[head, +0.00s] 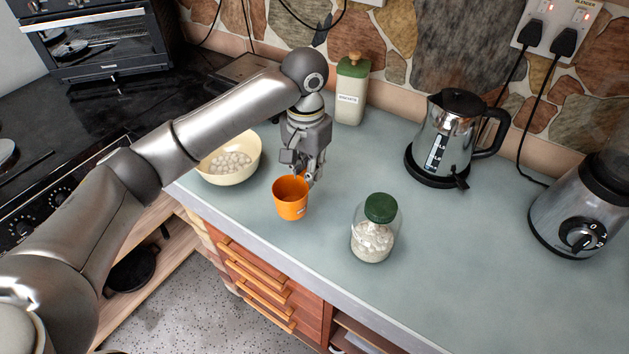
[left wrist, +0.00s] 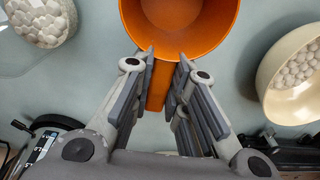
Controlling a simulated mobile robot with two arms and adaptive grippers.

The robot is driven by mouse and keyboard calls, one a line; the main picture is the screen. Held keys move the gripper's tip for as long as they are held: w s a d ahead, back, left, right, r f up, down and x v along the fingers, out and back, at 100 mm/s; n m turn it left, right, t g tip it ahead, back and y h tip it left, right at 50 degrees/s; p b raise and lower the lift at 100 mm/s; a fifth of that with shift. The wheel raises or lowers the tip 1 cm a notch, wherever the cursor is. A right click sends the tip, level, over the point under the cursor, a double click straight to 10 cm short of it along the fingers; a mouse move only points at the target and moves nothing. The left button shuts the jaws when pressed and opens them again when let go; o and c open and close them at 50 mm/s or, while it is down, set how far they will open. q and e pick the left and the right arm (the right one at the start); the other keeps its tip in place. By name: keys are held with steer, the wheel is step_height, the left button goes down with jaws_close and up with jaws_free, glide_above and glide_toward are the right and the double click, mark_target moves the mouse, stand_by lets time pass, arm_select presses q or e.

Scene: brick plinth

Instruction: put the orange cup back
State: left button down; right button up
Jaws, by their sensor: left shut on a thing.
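An orange cup (head: 291,199) is upright at the counter, between the cream bowl and the glass jar. My left gripper (head: 308,177) reaches down behind it and is shut on its handle side. In the left wrist view the cup (left wrist: 182,28) fills the top middle, and the left gripper's fingers (left wrist: 165,62) close on the orange handle (left wrist: 158,85) from both sides. The cup looks empty. I cannot tell whether its base touches the counter. My right gripper is not in view.
A cream bowl (head: 247,166) of pale round pieces is left of the cup. A green-lidded jar (head: 372,240) stands to the right in front, and a biscuit canister (head: 350,95) behind. A kettle (head: 447,135) and blender (head: 580,210) stand further right. The counter (head: 450,270) between them is clear.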

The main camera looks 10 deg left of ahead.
arm_select(q)
steer(key=w+f, duration=0.3)
steer(key=f, duration=0.1)
steer(key=shift+d+p, duration=0.3)
steer(key=shift+d, duration=0.05)
step_height(320, 180, down, 2)
steer(key=shift+w+f+p, duration=0.1)
steer(key=shift+p, duration=0.45)
steer(key=shift+f, duration=0.5)
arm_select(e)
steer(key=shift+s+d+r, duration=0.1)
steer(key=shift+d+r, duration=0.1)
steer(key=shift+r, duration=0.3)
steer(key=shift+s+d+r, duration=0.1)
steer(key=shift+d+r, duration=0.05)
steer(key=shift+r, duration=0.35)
arm_select(q)
steer(key=c, duration=1.4)
jaws_free()
steer(key=shift+f, duration=0.15)
steer(key=shift+c, duration=0.2)
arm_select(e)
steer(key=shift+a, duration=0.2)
